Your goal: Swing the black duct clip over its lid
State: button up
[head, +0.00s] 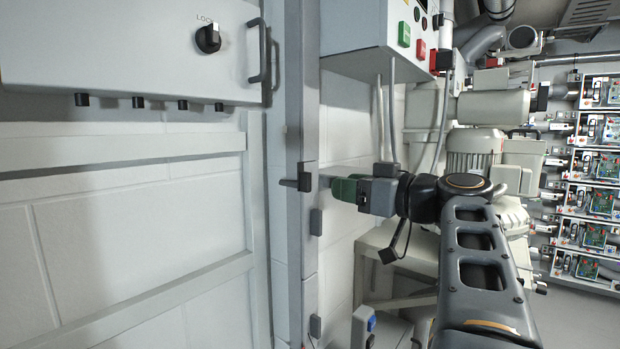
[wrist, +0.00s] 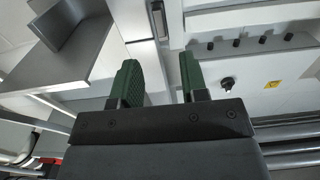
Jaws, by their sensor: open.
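The black duct clip (head: 298,180) is a small dark piece on the tall grey duct (head: 295,100) in the head view. Its arm sticks out to the left, away from the duct's face. In the wrist view a dark piece, apparently the clip (wrist: 158,20), shows beyond the fingers on the pale duct. My gripper (head: 338,190) has green fingers and is just right of the clip, apart from it as far as I can tell. In the wrist view my gripper (wrist: 162,85) is open, with nothing between its fingers.
Smaller grey clips (head: 316,222) sit lower on the duct's right edge. A cabinet with a LOCK knob (head: 207,38) and a handle (head: 258,50) is at upper left. A control box (head: 368,38) hangs above my gripper. Blower machinery (head: 472,145) stands behind my arm.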

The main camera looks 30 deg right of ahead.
aim_at(310, 181)
jog(key=p+x, duration=0.2)
jog(key=x, duration=0.7)
jog(key=shift+w+f+p, duration=0.1)
jog(key=shift+p, duration=0.3)
grip_shut()
